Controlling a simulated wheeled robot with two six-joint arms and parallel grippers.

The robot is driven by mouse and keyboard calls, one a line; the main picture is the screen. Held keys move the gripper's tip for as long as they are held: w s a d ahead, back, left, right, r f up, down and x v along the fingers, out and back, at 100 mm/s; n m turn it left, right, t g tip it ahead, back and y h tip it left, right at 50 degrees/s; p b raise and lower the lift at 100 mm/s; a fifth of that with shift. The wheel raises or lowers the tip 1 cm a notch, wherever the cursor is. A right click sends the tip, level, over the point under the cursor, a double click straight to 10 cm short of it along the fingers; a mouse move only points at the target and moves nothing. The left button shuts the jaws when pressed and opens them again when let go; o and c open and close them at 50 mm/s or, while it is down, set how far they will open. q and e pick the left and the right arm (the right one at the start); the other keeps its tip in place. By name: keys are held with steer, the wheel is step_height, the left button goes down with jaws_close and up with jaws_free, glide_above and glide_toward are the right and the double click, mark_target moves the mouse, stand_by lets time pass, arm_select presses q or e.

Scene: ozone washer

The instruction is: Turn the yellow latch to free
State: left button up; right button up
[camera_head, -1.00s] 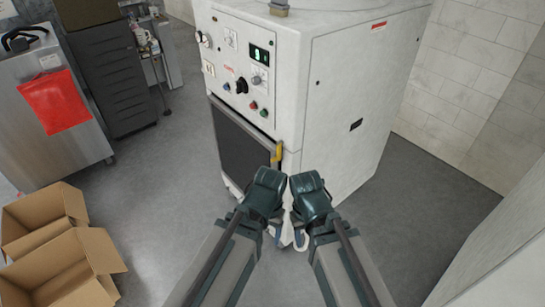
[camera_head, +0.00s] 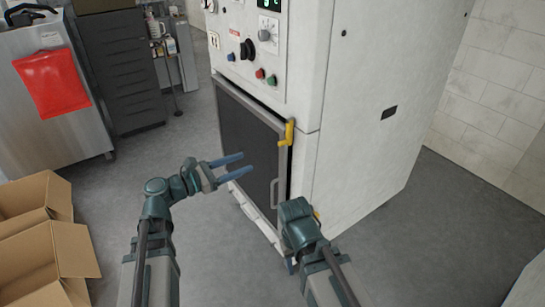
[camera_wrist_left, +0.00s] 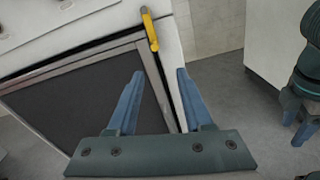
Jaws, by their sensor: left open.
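The yellow latch (camera_head: 288,132) sits at the upper right corner of the washer's dark door (camera_head: 248,140). Its lower end lies over the door frame. In the left wrist view the latch (camera_wrist_left: 149,30) shows ahead, above and between my finger tips. My left gripper (camera_head: 244,164) is open and empty, in front of the door, left of and below the latch; its two blue fingers (camera_wrist_left: 161,85) are wide apart. My right gripper (camera_head: 291,264) is low by the door's lower right corner; its fingers are mostly hidden in the head view, but look apart and empty in the left wrist view.
A metal handle (camera_head: 274,193) is on the door's right edge. A second small yellow part (camera_head: 317,215) shows behind my right gripper. Buttons and a knob (camera_head: 247,49) are above the door. Open cardboard boxes (camera_head: 50,250) stand at the left. The floor between is clear.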

mark_target(279, 144)
arm_select(q)
steer(key=shift+n+t, duration=0.3)
steer(key=x, duration=1.3)
steer(key=shift+w+r, duration=0.2)
steer(key=shift+w, duration=0.25)
jaws_close()
stand_by(0.7)
